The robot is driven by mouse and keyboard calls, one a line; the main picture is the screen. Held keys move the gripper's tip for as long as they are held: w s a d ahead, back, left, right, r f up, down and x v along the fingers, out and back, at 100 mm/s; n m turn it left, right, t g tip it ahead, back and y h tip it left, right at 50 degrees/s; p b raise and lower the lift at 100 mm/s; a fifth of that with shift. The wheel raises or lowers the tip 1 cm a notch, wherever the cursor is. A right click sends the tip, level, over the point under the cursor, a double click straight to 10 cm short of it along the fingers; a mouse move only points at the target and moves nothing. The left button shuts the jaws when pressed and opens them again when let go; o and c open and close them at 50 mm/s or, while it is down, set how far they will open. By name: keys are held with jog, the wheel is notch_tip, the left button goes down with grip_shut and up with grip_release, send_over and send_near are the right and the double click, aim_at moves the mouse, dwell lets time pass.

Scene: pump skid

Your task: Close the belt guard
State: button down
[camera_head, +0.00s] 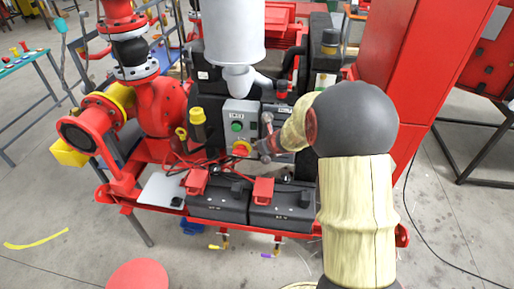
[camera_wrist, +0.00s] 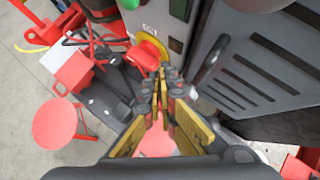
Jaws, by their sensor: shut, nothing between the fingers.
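A grey slotted panel with a dark bar handle (camera_wrist: 209,60), which looks like the belt guard (camera_wrist: 262,62), fills the right of the wrist view. It stands at an angle beside the grey control box (camera_head: 239,122). How far open it is, I cannot tell. In the head view my arm hides much of that area. My gripper (camera_wrist: 172,80) is shut and empty. Its fingertips are just left of and below the handle, close to the box's red knob; whether they touch anything is unclear. In the head view my gripper (camera_head: 262,148) is in front of the box.
The control box carries a green button (camera_head: 237,127) and a red knob on yellow (camera_head: 241,149). Black batteries (camera_head: 281,212) with red caps and loose cables lie below. A red column (camera_head: 415,70) stands right; red pump pipework (camera_head: 160,108) stands left. Open floor lies in front.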

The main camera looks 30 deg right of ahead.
jog(key=s+a+r+p, duration=0.3)
jog(key=s+a+r, duration=0.2)
jog(key=r, duration=0.2)
jog(key=shift+s, duration=0.35)
